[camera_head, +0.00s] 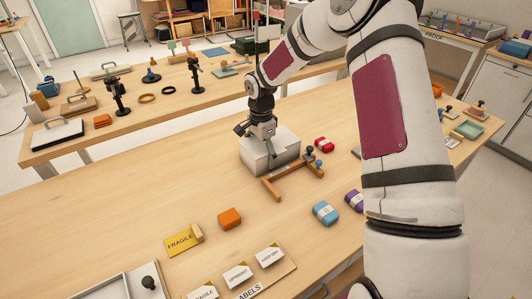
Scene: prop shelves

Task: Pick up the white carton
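The white carton (272,152) is a pale, box-shaped block standing upright on the wooden table, near the middle of the view. My gripper (257,138) points down at its top from above, at the back-left part of the carton. The fingertips are small and dark here and overlap the carton's top. I cannot tell whether they touch it or how far apart they are. My arm comes in from the right and hides part of the table behind and beside the carton.
A brown wooden frame with dark knobs (292,182) lies close in front of the carton. A red bundle (324,145), a blue bundle (326,212) and an orange block (229,218) are nearby. A yellow FRAGILE sign (180,243) is at front left.

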